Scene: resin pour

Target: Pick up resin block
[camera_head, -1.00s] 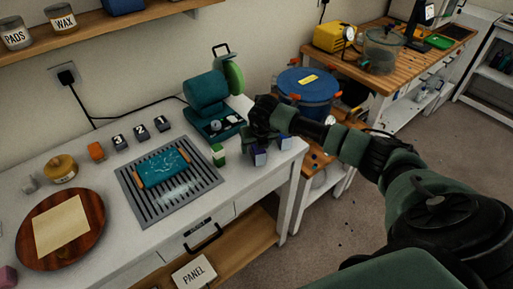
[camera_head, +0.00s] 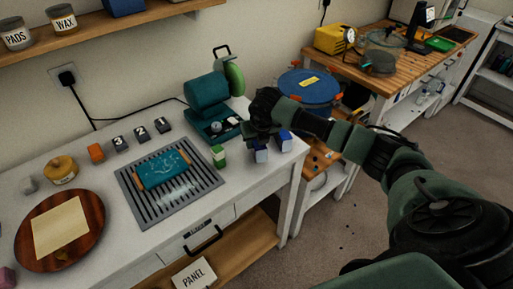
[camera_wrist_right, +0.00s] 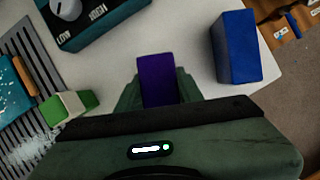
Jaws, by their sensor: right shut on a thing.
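A purple block (camera_wrist_right: 157,80) stands between the fingers of my right gripper (camera_wrist_right: 158,92) in the right wrist view, and the gripper is shut on it. In the head view my right gripper (camera_head: 259,137) is at the right end of the white worktop, with the block (camera_head: 261,155) showing below it. A blue block (camera_wrist_right: 235,47) stands apart to its right, also seen in the head view (camera_head: 284,141). A green-and-white block (camera_wrist_right: 70,106) is to its left, also in the head view (camera_head: 218,156). My left gripper is not in view.
A teal machine (camera_head: 209,106) with a green wheel stands behind the blocks. A slotted grey tray (camera_head: 190,190) holding a teal board (camera_head: 163,170) lies to the left. A round wooden board (camera_head: 88,242) is farther left. A blue-lidded pot (camera_head: 308,84) stands beyond the worktop's right end.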

